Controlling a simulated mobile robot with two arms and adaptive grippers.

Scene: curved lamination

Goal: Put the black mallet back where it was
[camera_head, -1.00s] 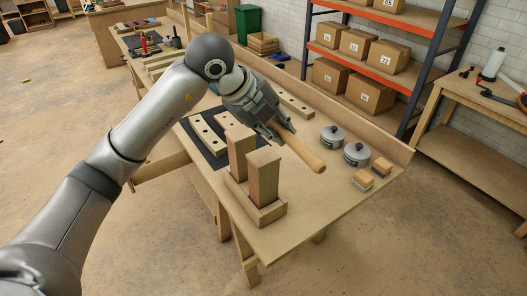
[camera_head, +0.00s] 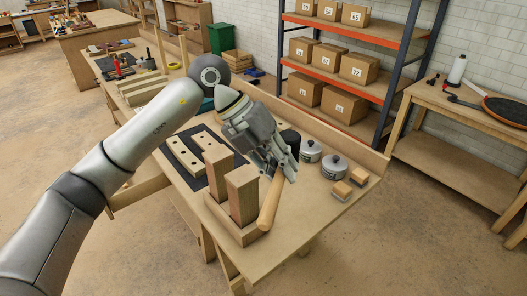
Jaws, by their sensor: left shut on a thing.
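The mallet shows as a pale wooden handle (camera_head: 270,204) that slants down toward the front of the workbench. A black rounded part, which looks like its head (camera_head: 291,138), shows behind my gripper. My left gripper (camera_head: 281,170) is shut on the mallet and covers its middle. I cannot tell whether the mallet touches the bench. My right gripper is not in view.
Two small wood-and-bristle blocks (camera_head: 342,190) lie near the bench's right end. A dark mat (camera_head: 190,177) with drilled wooden strips (camera_head: 184,157) lies left of the form. A raised board (camera_head: 350,153) runs along the back edge. The front right bench top is clear.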

